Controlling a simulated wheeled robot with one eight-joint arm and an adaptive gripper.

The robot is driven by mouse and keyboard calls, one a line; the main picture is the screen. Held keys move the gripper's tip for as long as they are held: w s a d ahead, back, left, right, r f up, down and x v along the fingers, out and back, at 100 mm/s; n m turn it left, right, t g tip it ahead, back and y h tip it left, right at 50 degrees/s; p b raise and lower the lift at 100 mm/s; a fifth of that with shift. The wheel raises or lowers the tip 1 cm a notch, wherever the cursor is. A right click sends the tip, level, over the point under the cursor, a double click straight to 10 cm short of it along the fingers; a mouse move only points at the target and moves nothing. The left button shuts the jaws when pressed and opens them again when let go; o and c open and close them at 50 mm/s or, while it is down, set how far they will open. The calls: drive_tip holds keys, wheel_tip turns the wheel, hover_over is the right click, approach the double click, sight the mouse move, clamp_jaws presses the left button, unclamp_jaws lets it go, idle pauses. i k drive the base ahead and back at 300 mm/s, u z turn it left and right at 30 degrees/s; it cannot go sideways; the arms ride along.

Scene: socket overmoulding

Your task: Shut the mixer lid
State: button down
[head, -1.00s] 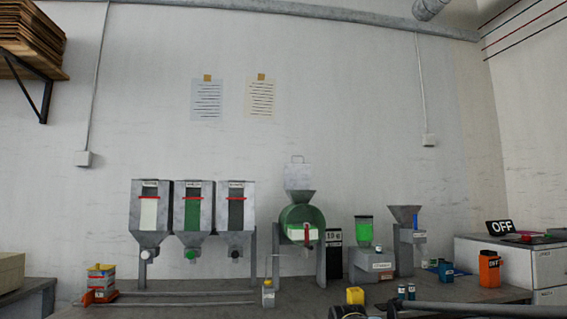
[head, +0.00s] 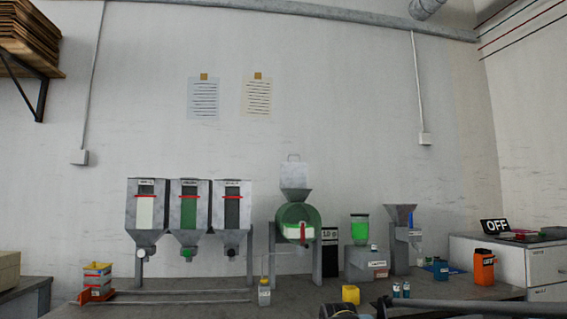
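The mixer (head: 290,218) is a green drum on grey legs near the middle of the bench, with a grey funnel (head: 295,196) on top. Its lid (head: 295,172), a pale grey plate with a handle loop, stands upright behind the funnel, so the mixer is open. Dark parts of my own arm show at the bottom right; my gripper's fingers cannot be made out in this view.
Three hoppers (head: 188,205) stand left of the mixer. A green-jar unit (head: 361,240) and a funnel stand (head: 401,236) are to its right. A small bottle (head: 264,292), yellow cup (head: 350,294) and orange container (head: 484,267) stand on the bench (head: 215,312).

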sight(293, 175)
drive_tip(key=u, duration=2.1)
drive_tip(key=k, duration=0.8)
drive_tip(key=z, duration=1.45)
drive_tip(key=i, duration=1)
drive_tip(key=u, duration=0.05)
